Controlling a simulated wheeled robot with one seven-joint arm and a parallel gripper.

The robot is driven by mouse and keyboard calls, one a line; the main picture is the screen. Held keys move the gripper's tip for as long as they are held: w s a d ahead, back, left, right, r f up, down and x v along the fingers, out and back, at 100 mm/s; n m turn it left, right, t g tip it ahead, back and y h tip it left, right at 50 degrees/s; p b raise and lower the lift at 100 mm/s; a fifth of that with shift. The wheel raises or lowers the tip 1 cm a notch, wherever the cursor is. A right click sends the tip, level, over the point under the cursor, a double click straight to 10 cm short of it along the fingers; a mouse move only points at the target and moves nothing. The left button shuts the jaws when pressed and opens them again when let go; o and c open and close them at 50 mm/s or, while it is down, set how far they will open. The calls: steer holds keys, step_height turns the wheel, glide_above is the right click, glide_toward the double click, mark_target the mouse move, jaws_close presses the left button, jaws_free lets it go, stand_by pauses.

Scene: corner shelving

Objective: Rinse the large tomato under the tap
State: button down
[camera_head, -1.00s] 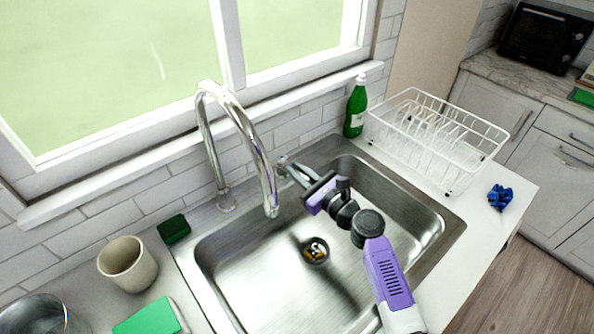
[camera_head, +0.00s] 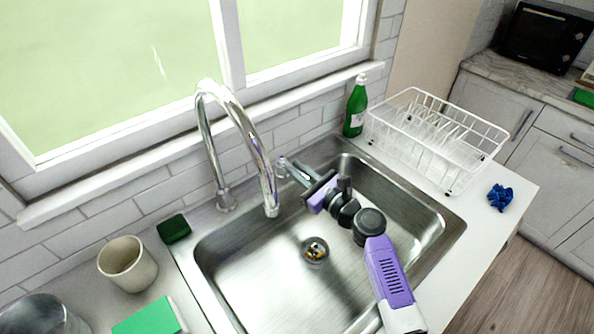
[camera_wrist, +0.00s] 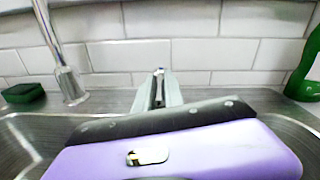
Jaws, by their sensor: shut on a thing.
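My gripper (camera_head: 290,168) reaches over the back of the sink, to the right of the tap's spout. Its fingers, also in the wrist view (camera_wrist: 158,88), are shut on a small metal piece (camera_head: 281,161) at the sink's back edge, which looks like the tap handle. No water stream is visible. I see no large tomato in either view. Small yellow and orange patches show in the drain (camera_head: 315,250); I cannot tell what they are.
A green bottle (camera_head: 356,106) and white dish rack (camera_head: 436,140) stand right of the sink, with a blue crumpled cloth (camera_head: 500,197) nearby. A dark green sponge (camera_head: 173,229), a beige cup (camera_head: 127,264) and a bright green item (camera_head: 148,318) are at left.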

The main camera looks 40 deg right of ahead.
steer(key=shift+d+n+y+b, duration=0.3)
steer(key=shift+n+y, duration=0.2)
steer(key=shift+y, duration=0.3)
steer(key=shift+d+n+y+b, duration=0.2)
steer(key=shift+d+n+y, duration=0.25)
steer(key=shift+y, duration=0.35)
steer(key=shift+a, duration=0.1)
steer(key=c, duration=1.4)
jaws_free()
steer(key=shift+c, duration=0.2)
steer(key=p+v, duration=0.2)
steer(key=v, duration=0.5)
steer(key=shift+s, duration=0.35)
steer(key=shift+r, duration=0.1)
